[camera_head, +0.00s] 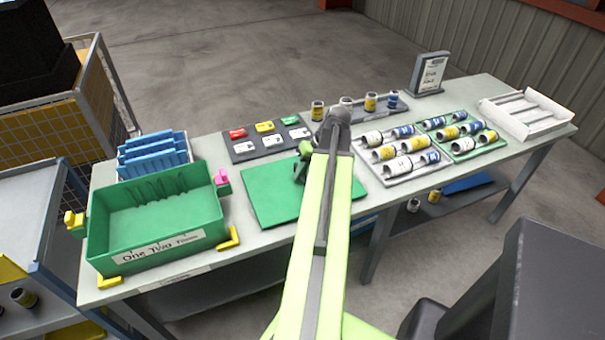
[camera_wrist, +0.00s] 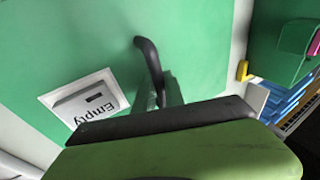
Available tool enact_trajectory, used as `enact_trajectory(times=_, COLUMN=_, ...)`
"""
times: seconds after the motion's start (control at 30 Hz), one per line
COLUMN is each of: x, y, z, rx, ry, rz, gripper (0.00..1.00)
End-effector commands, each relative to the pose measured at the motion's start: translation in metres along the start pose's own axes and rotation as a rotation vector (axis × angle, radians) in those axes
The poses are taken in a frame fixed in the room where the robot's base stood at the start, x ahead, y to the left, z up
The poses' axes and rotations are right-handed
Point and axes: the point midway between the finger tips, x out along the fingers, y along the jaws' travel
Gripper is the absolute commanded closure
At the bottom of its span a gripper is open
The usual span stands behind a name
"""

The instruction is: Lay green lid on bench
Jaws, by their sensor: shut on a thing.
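The green lid (camera_head: 272,197) is a flat green panel at the middle of the bench (camera_head: 229,246), right of the green crate. In the wrist view the lid (camera_wrist: 95,32) fills much of the picture, with a dark curved handle (camera_wrist: 150,65) and a white "Empty" label (camera_wrist: 88,100). My gripper (camera_head: 303,160) is over the lid, and the wrist view shows it at the handle (camera_wrist: 165,95), shut on it. My arm hides the lid's right part in the head view. I cannot tell whether the lid touches the bench.
The open green crate (camera_head: 160,258), labelled "One Two", stands left with yellow corner pieces. Blue racks (camera_head: 152,155) stand behind it. A dark board with coloured cards (camera_head: 268,140) lies behind the lid.

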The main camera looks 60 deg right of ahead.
Motion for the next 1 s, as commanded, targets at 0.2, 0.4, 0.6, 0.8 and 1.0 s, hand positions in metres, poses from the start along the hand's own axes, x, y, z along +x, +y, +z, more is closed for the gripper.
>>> enact_trajectory(times=0.2, x=-0.0002, y=0.0000, z=0.0000, rx=0.000, ry=0.000, rz=0.000, gripper=1.00)
enact_trajectory(times=0.4, x=0.0017, y=0.0009, z=0.0003, rx=0.000, ry=0.000, rz=0.000, gripper=1.00)
enact_trajectory(times=0.6, x=0.0083, y=0.0039, z=0.0013, rx=0.000, ry=0.000, rz=0.000, gripper=1.00)
enact_trajectory(times=0.8, x=0.0084, y=0.0040, z=0.0013, rx=0.000, ry=0.000, rz=0.000, gripper=0.74)
enact_trajectory(times=1.0, x=0.0084, y=0.0041, z=0.0014, rx=0.000, ry=0.000, rz=0.000, gripper=0.60)
